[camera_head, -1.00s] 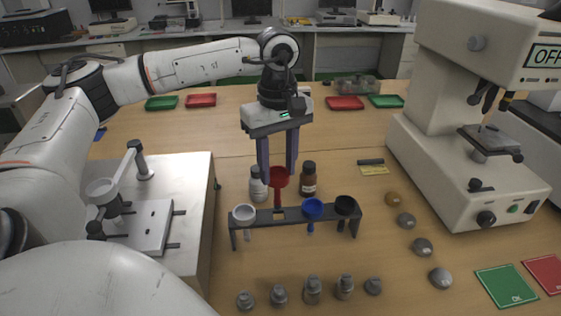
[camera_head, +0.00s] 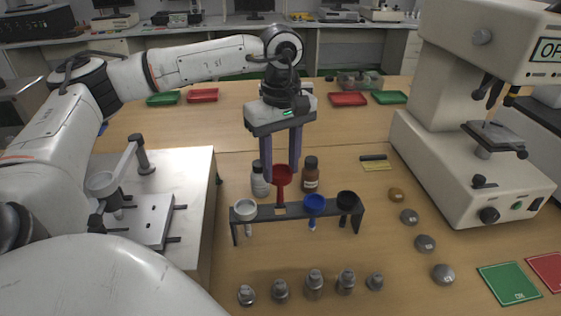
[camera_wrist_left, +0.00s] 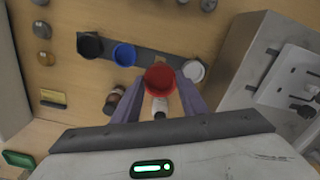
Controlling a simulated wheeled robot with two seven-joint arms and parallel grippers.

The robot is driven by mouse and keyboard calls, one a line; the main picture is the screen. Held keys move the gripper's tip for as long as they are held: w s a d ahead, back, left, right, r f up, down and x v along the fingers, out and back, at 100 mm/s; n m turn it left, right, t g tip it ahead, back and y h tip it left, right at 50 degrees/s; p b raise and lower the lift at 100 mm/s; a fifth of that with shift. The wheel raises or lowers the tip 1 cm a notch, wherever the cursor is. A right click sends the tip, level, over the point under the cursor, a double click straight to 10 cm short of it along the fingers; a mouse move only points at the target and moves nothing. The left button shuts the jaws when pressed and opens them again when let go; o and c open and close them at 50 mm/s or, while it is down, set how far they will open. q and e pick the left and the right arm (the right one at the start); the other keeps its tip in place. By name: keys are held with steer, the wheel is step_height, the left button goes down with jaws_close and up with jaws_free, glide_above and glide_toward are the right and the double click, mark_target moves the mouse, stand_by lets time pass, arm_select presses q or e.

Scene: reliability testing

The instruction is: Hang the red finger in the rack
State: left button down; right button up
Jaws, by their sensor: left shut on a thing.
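The red finger is a red funnel-shaped piece (camera_head: 282,176) with a thin stem pointing down. My left gripper (camera_head: 282,178) is shut on it, one finger on each side of the cup; the wrist view also shows the red cup (camera_wrist_left: 159,78) between the fingers. The dark rack (camera_head: 266,212) stands on the table below. The stem's lower end shows at the rack's gap between a white funnel (camera_head: 244,210) and a blue funnel (camera_head: 314,203). I cannot tell whether the stem touches the rack. A black funnel (camera_head: 347,199) sits at the rack's right end. My right gripper is out of view.
A white-capped bottle (camera_head: 260,182) and a brown bottle (camera_head: 311,176) stand close behind the rack. Several metal weights (camera_head: 315,283) line the front. A grey-white platform (camera_head: 190,170) is left, a large instrument (camera_head: 445,140) right. The table between rack and weights is clear.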

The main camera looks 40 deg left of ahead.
mark_target(281, 194)
arm_select(q)
steer(key=shift+f, duration=0.1)
steer(key=shift+f+b, duration=1.45)
steer(key=shift+f, duration=0.55)
steer(key=shift+f+b, duration=1.2)
steer(key=shift+f, duration=0.6)
steer(key=shift+f+b, duration=0.45)
steer(key=shift+f, duration=0.05)
